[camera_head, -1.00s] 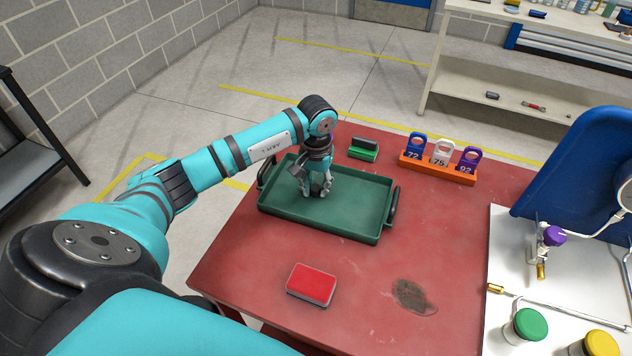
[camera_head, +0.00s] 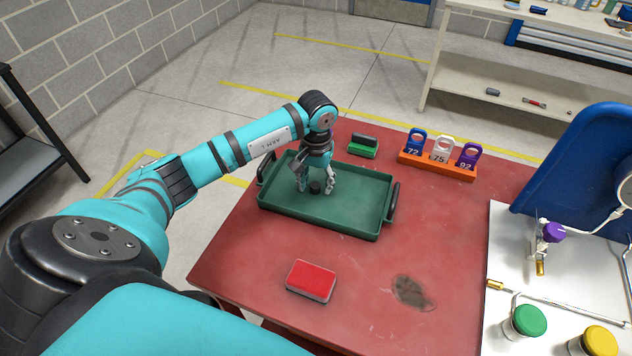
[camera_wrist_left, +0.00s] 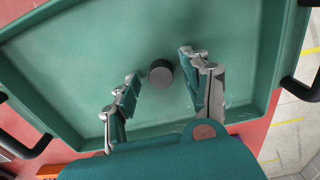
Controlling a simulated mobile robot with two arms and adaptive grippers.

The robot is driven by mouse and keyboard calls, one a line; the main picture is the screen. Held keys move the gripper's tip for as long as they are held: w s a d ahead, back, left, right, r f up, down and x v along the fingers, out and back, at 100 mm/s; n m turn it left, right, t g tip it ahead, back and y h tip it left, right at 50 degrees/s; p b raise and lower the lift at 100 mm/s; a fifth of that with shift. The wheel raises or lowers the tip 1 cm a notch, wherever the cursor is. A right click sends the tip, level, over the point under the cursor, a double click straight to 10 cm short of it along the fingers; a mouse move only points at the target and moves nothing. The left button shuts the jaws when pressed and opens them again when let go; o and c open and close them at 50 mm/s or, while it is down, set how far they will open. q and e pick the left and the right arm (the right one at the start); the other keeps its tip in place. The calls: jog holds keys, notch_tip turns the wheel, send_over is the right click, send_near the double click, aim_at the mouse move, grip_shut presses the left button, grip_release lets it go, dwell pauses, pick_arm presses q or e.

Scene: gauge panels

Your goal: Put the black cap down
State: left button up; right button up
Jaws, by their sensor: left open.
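The small round black cap (camera_head: 315,187) sits on the floor of the green tray (camera_head: 345,222), in its left part. In the left wrist view the cap (camera_wrist_left: 161,73) shows as a dark disc with a greyish top, between the two fingers and apart from both. My left gripper (camera_head: 316,188) is open just above the tray, with its fingers on either side of the cap. The left gripper also shows in the left wrist view (camera_wrist_left: 160,88). My right gripper is not in view.
A red sponge-like block (camera_head: 311,280) lies in front of the tray. A green and black block (camera_head: 363,146) and an orange rack (camera_head: 437,165) with numbered tags stand behind it. A white panel with purple (camera_head: 553,232), green and yellow caps is at right.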

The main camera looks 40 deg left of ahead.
aim_at(317, 185)
pick_arm(q)
notch_tip(317, 185, up, 12)
jog(key=b, duration=0.2)
jog(key=shift+f+b, duration=0.2)
jog(key=shift+b, duration=0.1)
